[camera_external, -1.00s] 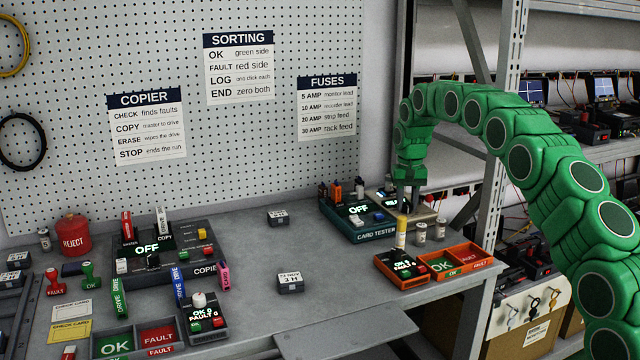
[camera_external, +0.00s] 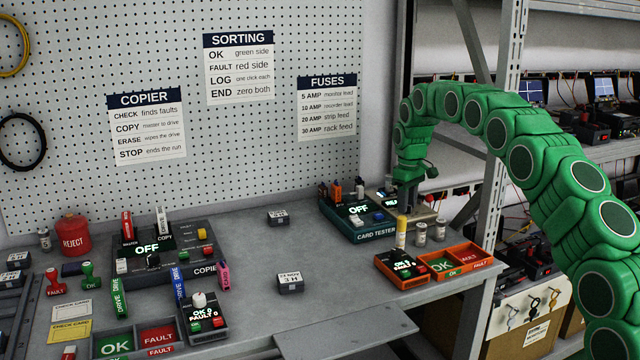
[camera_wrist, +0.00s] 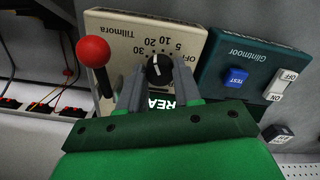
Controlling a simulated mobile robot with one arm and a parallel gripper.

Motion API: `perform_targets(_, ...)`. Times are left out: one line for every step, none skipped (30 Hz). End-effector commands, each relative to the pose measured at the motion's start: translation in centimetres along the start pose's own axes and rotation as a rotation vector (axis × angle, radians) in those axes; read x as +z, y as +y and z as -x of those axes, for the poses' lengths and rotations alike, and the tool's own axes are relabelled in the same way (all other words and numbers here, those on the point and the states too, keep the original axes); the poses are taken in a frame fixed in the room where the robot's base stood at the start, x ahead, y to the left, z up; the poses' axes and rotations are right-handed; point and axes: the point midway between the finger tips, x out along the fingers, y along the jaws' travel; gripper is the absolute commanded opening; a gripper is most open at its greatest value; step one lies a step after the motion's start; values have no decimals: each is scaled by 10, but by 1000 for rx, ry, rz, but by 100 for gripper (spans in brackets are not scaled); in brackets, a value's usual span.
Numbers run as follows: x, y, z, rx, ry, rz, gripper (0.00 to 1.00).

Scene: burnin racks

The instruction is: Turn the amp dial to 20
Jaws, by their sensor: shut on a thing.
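The amp dial (camera_wrist: 158,72) is a small black knob with a white mark on the beige Tillmora box (camera_wrist: 120,35). Its scale reads OFF, 5, 10, 20 and 30. The white mark points toward the top of the wrist view, roughly toward 20; the exact setting is hard to tell. My gripper (camera_wrist: 158,78) is shut on the dial, one finger on each side. In the external view my gripper (camera_external: 406,203) points down at the beige box (camera_external: 428,213) at the table's right back. It hides the dial there. A lit display reading "REA" is partly covered by my gripper.
A red-knobbed lever (camera_wrist: 93,52) stands close beside my gripper. The teal card tester (camera_external: 350,222) adjoins the box. An orange tray (camera_external: 455,262) and small cylinders (camera_external: 420,233) stand in front.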

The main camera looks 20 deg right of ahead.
Motion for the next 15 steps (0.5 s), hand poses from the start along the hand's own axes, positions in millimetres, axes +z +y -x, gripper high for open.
perform_targets(0,0,2,1,2,12,3)
perform_targets(0,0,2,1,2,18,3)
perform_targets(0,0,2,1,2,25,3)
perform_targets(0,0,2,1,2,29,3)
perform_targets(0,0,2,1,2,33,3)
perform_targets(0,0,2,1,2,37,3)
perform_targets(0,0,2,1,2,40,3)
perform_targets(0,0,2,1,2,41,3)
perform_targets(0,0,2,1,2,42,3)
perform_targets(0,0,2,1,2,43,3)
perform_targets(0,0,2,1,2,43,3)
perform_targets(0,0,2,1,2,43,3)
perform_targets(0,0,2,1,2,43,3)
perform_targets(0,0,2,1,2,42,3)
perform_targets(0,0,2,1,2,42,3)
